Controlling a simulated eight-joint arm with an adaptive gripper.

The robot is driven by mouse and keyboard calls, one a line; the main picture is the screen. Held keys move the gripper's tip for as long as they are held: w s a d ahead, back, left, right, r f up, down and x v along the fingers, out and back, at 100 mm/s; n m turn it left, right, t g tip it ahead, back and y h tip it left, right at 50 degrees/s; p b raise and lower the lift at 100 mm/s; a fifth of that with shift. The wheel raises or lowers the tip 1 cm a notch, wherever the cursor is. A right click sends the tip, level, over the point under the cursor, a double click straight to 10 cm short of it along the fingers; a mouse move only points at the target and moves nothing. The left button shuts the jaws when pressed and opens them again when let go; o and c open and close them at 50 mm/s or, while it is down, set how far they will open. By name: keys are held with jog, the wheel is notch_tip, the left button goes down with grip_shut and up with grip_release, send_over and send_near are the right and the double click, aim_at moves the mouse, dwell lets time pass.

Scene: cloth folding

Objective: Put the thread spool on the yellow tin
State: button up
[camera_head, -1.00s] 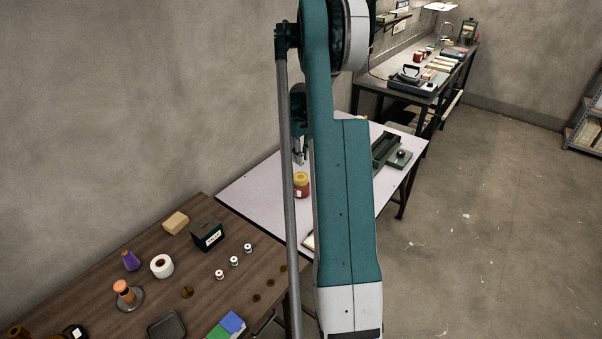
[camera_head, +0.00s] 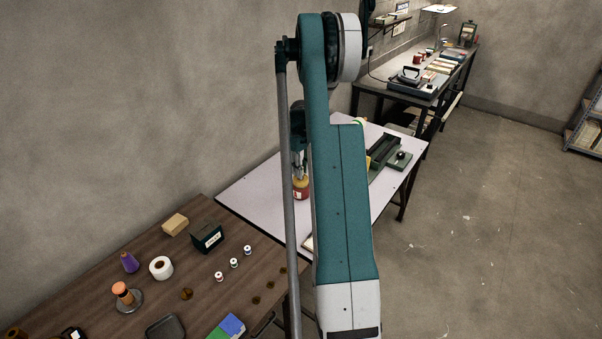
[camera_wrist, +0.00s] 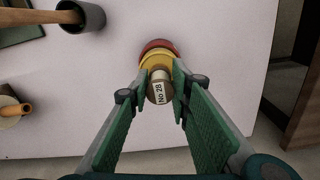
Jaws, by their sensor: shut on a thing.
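My gripper (camera_wrist: 160,78) is shut on a small spool (camera_wrist: 158,95) with a white "No 28" label, held between the green finger pads. Just past it in the wrist view is a round yellow tin top (camera_wrist: 154,60) with a red part (camera_wrist: 158,44) beyond. In the head view the yellow part (camera_head: 301,183) sits above a red body with a white label on the pale table, and my gripper is right over it. I cannot tell whether the spool touches the yellow top. My arm link hides part of the table.
A dark cup with a wooden handle (camera_wrist: 85,17) and a pale roll with an orange stick (camera_wrist: 10,112) stand to the left in the wrist view. A brown table (camera_head: 120,290) with several small items stands nearer.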

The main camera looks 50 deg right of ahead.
jog(key=shift+f, duration=0.55)
jog(key=shift+f, duration=0.2)
jog(key=o, duration=0.8)
jog(key=shift+r, duration=0.1)
notch_tip(320, 180, up, 12)
jog(key=shift+r+p, duration=0.1)
jog(key=shift+p, duration=0.25)
dwell(0.4)
jog(key=shift+a, duration=0.1)
